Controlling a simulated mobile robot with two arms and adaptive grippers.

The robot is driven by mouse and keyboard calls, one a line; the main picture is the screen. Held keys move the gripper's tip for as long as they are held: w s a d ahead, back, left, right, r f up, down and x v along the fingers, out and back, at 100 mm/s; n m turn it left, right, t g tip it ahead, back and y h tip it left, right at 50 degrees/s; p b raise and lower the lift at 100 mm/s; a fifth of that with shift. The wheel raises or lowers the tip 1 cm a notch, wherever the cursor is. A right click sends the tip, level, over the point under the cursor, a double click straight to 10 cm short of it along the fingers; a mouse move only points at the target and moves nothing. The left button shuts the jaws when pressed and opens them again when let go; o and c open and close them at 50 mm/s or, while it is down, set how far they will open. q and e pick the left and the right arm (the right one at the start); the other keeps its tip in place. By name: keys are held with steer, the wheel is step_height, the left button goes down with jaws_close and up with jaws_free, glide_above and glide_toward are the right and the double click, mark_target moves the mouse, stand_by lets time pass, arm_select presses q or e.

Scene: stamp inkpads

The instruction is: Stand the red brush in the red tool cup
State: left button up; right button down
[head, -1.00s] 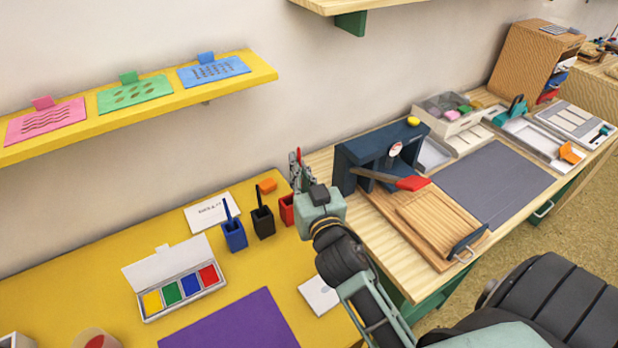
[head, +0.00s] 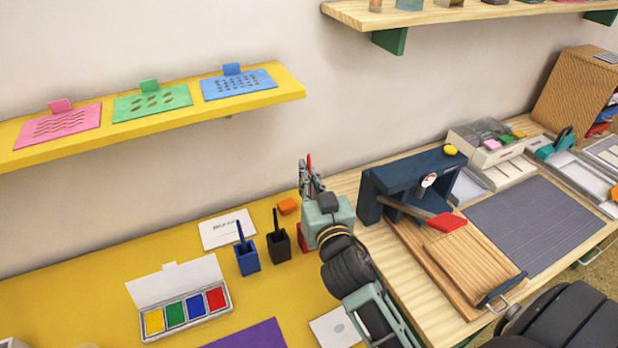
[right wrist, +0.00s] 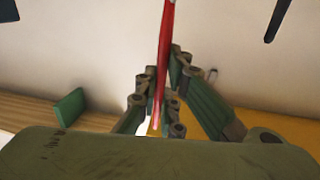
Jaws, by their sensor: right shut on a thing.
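The red brush (head: 309,160) is gripped upright in my right gripper (head: 311,182), above the yellow table. In the right wrist view the red brush (right wrist: 165,60) runs between the two fingers of my right gripper (right wrist: 163,82). The red tool cup (head: 304,239) stands on the yellow table, below the gripper in the picture. My wrist hides most of the cup, so its opening does not show. The brush is apart from the cup. My left gripper is not in view.
A black cup (head: 279,247) with a black brush and a blue cup (head: 247,261) with a blue brush stand left of the red cup. An orange block (head: 288,206) lies behind. An ink pad box (head: 186,312) is at front left. A press (head: 415,180) stands right.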

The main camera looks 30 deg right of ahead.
steer(key=shift+f+b, duration=0.35)
steer(key=shift+f, duration=0.25)
steer(key=shift+f+b, duration=0.65)
step_height(320, 180, down, 3)
steer(key=shift+r+b, duration=0.2)
steer(key=shift+b, duration=0.9)
arm_select(q)
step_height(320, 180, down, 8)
steer(key=b, duration=0.3)
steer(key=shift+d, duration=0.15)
arm_select(e)
steer(key=shift+f, duration=1.95)
